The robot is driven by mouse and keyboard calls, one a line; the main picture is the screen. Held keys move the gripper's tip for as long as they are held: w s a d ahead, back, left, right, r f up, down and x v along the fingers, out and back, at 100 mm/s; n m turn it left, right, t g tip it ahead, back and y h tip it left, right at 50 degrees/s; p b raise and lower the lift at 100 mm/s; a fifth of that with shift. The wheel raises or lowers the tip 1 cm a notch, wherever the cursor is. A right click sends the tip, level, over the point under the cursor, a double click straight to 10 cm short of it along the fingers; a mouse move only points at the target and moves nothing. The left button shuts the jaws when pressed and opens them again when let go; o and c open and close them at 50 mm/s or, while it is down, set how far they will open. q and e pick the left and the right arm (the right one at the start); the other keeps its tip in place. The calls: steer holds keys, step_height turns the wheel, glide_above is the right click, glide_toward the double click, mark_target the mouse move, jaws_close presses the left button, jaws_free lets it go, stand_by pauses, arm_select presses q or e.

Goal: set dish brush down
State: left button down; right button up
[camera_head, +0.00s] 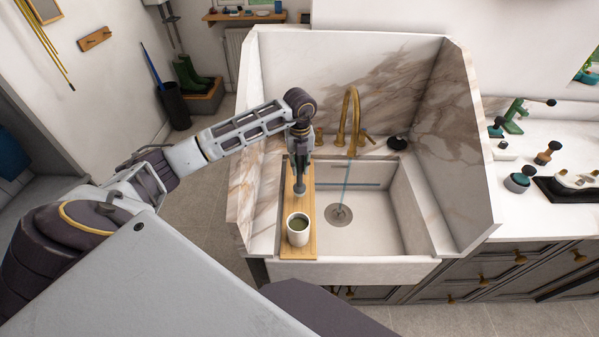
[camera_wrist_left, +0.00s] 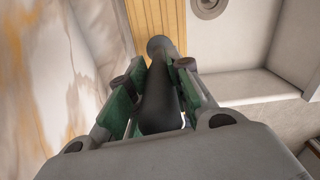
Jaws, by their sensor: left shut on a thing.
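My left gripper (camera_head: 300,160) points down over the left side of the sink. It is shut on the dish brush (camera_head: 299,186), a dark handle with a grey round end hanging downward. In the left wrist view the brush (camera_wrist_left: 159,92) lies between the two green-padded fingers (camera_wrist_left: 158,98). Below it is a narrow wooden board (camera_head: 309,206) laid front to back across the sink's left side; it also shows in the left wrist view (camera_wrist_left: 198,35). I cannot tell whether the brush end touches the board. My right gripper is not in view.
A white cup (camera_head: 298,231) with green contents stands on the board's front part, close to the brush. The sink basin (camera_head: 372,225) is open to the right. A brass faucet (camera_head: 353,115) runs water behind it. Tall marble panels (camera_head: 452,130) border the sink.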

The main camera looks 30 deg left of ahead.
mark_target(300, 171)
arm_select(q)
steer(key=shift+f+p, duration=0.35)
steer(key=shift+f, duration=1.6)
steer(key=c, duration=1.3)
jaws_free()
steer(key=shift+r, duration=0.25)
steer(key=shift+r+b, duration=1.05)
steer(key=shift+r, duration=4.85)
